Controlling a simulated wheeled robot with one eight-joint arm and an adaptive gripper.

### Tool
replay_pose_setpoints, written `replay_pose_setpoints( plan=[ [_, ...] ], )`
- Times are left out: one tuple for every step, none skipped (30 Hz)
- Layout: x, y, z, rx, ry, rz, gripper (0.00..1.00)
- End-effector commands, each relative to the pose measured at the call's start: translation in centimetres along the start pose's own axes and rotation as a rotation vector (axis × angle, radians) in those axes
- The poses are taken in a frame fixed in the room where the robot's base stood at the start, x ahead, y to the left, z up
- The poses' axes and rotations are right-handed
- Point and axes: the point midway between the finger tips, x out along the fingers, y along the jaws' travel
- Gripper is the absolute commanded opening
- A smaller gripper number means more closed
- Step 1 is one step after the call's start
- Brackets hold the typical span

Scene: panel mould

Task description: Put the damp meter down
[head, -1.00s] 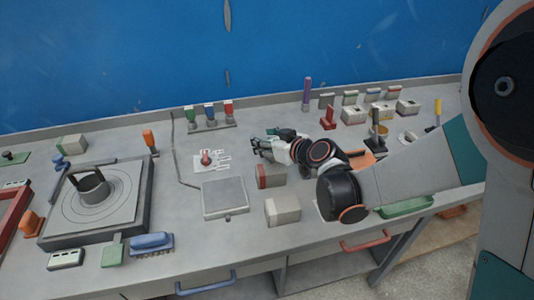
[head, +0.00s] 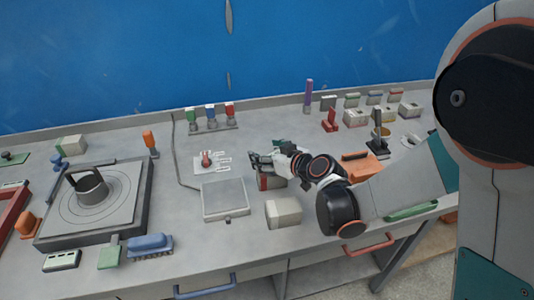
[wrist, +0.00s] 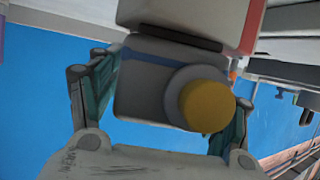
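The damp meter, which I take to be the grey box with a blue stripe and a round yellow knob (wrist: 160,85), fills the space between my fingers in the wrist view. My gripper (wrist: 165,110) has its teal pads against both sides of it, so it looks shut on it. In the head view my gripper (head: 262,158) points left above the middle of the bench, and the meter is hard to make out there. A grey block with a red end (head: 268,182) is just below the gripper and partly hidden; it seems to show at the top of the wrist view (wrist: 190,15).
A flat grey plate (head: 224,198) and a pale grey block (head: 284,213) lie in front. A white card (head: 211,164) with a red-knobbed item is to the left. Coloured bottles (head: 211,115) stand behind. Bare bench shows behind the gripper.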

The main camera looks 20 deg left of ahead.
Motion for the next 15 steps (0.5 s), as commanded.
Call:
replay_pose_setpoints(
  plan=[
    [0.0, 0.0, 0.0, 0.000, 0.000, 0.000, 0.70],
    [0.0, 0.0, 0.0, 0.000, 0.000, 0.000, 0.70],
    [0.0, 0.0, 0.0, 0.000, 0.000, 0.000, 0.70],
    [0.0, 0.0, 0.0, 0.000, 0.000, 0.000, 0.70],
    [0.0, 0.0, 0.0, 0.000, 0.000, 0.000, 0.70],
    [0.0, 0.0, -0.1, 0.000, 0.000, 0.000, 0.70],
    [0.0, 0.0, -0.1, 0.000, 0.000, 0.000, 0.70],
    [-0.1, 0.0, -0.2, 0.000, 0.000, 0.000, 0.70],
    [-0.2, 0.0, -0.4, 0.000, 0.000, 0.000, 0.70],
    [-0.5, 0.0, -0.4, 0.001, 0.000, 0.001, 0.70],
    [-0.8, 0.1, -0.4, 0.001, 0.000, 0.001, 0.70],
    [-1.5, 0.1, -0.4, 0.002, 0.000, 0.001, 0.70],
    [-2.0, 0.1, -0.4, 0.001, -0.001, 0.001, 0.70],
    [-2.5, 0.0, -0.4, 0.000, -0.001, 0.001, 0.70],
    [-3.3, 0.0, -0.4, 0.000, -0.001, 0.002, 0.70]
  ],
)
